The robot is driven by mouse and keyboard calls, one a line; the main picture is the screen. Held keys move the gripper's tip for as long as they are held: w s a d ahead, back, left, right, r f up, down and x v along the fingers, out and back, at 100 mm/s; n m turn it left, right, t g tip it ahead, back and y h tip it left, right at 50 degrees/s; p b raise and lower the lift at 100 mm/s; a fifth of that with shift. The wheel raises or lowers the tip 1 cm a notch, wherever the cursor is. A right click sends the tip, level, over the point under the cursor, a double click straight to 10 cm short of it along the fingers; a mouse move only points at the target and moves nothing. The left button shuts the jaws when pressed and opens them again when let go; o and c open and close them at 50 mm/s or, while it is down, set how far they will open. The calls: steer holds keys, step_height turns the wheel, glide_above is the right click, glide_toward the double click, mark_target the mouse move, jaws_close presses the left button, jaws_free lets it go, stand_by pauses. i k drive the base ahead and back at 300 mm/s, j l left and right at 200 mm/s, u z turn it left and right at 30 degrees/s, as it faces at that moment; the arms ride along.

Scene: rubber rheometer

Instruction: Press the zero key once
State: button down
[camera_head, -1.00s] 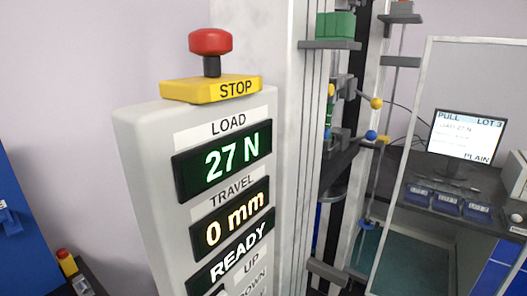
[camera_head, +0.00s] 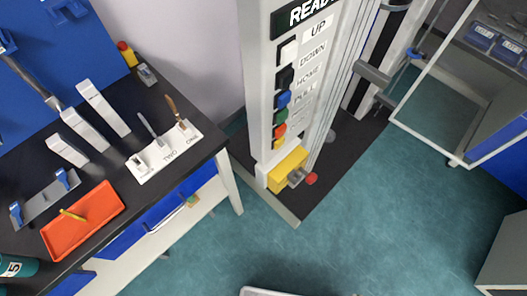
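The control panel (camera_head: 262,60) of the test machine stands at top centre, with a column of coloured keys. From the top these are a white key (camera_head: 288,52), a black key (camera_head: 285,77), a blue key (camera_head: 283,99), a green key (camera_head: 281,116), an orange-red key (camera_head: 280,131) and a yellow key (camera_head: 278,144). Labels UP, DOWN, HOME and PULL run down beside them; the lower labels are too small to read. I cannot tell which key is zero. The READY display (camera_head: 305,11) is cut off by the top edge.
A black bench (camera_head: 110,170) at left holds an orange tray (camera_head: 85,220), a white tool holder (camera_head: 163,152) and white stands (camera_head: 103,108). A yellow box with a red knob (camera_head: 312,179) is low on the machine. A framed guard (camera_head: 440,135) stands right. Teal floor (camera_head: 370,225) in front is clear.

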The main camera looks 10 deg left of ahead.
mark_target(278, 144)
steer(key=k+j, duration=0.4)
steer(key=k+j+z, duration=0.1)
steer(key=k+j, duration=0.3)
steer(key=k, duration=0.2)
steer(key=k+j, duration=0.35)
steer(key=k, duration=0.15)
steer(key=k+j+z, duration=0.1)
steer(key=k+j, duration=0.3)
steer(key=i, duration=0.2)
steer(key=i+l+u, duration=0.1)
steer(key=i+l, duration=0.25)
steer(key=i+l+u, duration=0.1)
steer(key=i+l, duration=0.25)
steer(key=l, duration=0.25)
